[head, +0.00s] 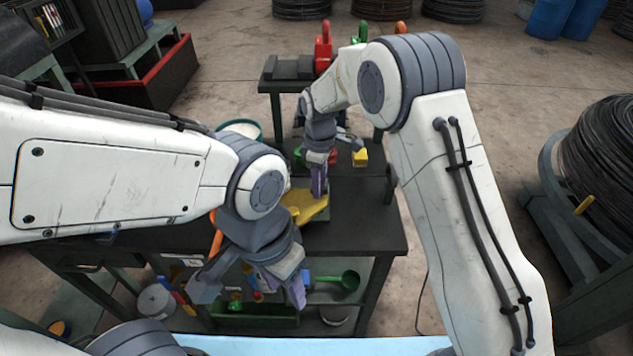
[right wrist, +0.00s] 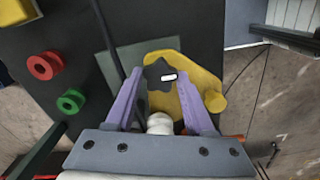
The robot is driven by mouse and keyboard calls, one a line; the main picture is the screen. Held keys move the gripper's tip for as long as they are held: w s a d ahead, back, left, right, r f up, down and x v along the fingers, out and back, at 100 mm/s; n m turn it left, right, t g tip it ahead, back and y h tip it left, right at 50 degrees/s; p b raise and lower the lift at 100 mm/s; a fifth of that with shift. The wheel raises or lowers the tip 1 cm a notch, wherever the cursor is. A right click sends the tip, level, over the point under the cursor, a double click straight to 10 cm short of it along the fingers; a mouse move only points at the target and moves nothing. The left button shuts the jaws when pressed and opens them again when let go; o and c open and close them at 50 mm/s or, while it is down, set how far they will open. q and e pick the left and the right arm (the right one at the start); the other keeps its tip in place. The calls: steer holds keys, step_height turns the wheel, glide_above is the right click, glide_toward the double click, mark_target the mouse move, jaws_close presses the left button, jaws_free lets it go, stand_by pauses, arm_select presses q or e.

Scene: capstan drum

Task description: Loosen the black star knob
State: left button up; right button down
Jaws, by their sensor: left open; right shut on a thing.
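The black star knob (right wrist: 158,75), with a white mark on it, sits over a yellow plate-like part (right wrist: 190,95) in the right wrist view. My right gripper (right wrist: 160,77) has its purple fingers on either side of the knob, shut on it. In the head view my right gripper (head: 319,192) points down at the yellow part (head: 304,207) on the dark bench, and the knob is hidden there. My left gripper (head: 250,287) is open and empty, in front of the bench's near edge.
A raised shelf (head: 290,68) holds red, green and orange items. A lower shelf holds a green ladle (head: 345,281). The bench's right front (head: 375,235) is clear.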

steer(key=shift+w+a+r, duration=0.15)
steer(key=shift+w+a, duration=0.05)
steer(key=c, duration=0.5)
jaws_free()
steer(key=shift+c, duration=0.2)
steer(key=shift+s, duration=0.1)
step_height(320, 180, up, 10)
steer(key=b, duration=0.2)
steer(key=shift+r, duration=0.15)
steer(key=shift+s, duration=0.1)
